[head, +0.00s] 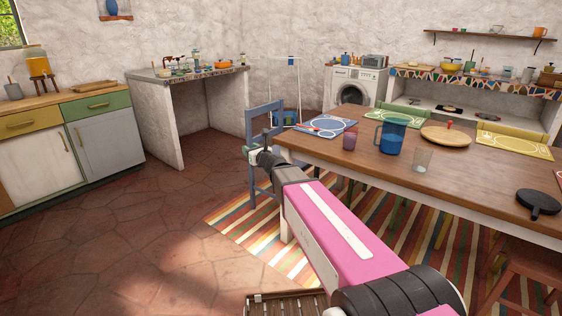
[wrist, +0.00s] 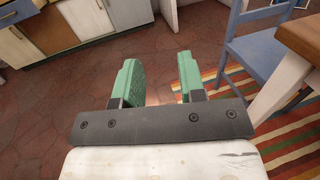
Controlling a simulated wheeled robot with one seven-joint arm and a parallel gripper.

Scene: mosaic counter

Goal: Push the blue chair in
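The blue chair (head: 262,125) stands at the left end of the wooden table (head: 440,165), in the middle of the head view. Its backrest rises at the left and its front part is partly hidden by my arm and the table corner. In the wrist view the blue chair (wrist: 262,52) is at the upper right, with its seat beside the table edge. My gripper (head: 250,150) appears just in front of the chair in the head view. In the wrist view my gripper (wrist: 162,75) has its two green fingers apart with nothing between them, left of the chair.
A striped rug (head: 260,225) lies under the table and chair. The tiled floor (head: 130,235) left of the chair is clear. Cabinets (head: 75,145) line the left wall. A blue pitcher (head: 391,136), a glass (head: 421,160) and placemats stand or lie on the table.

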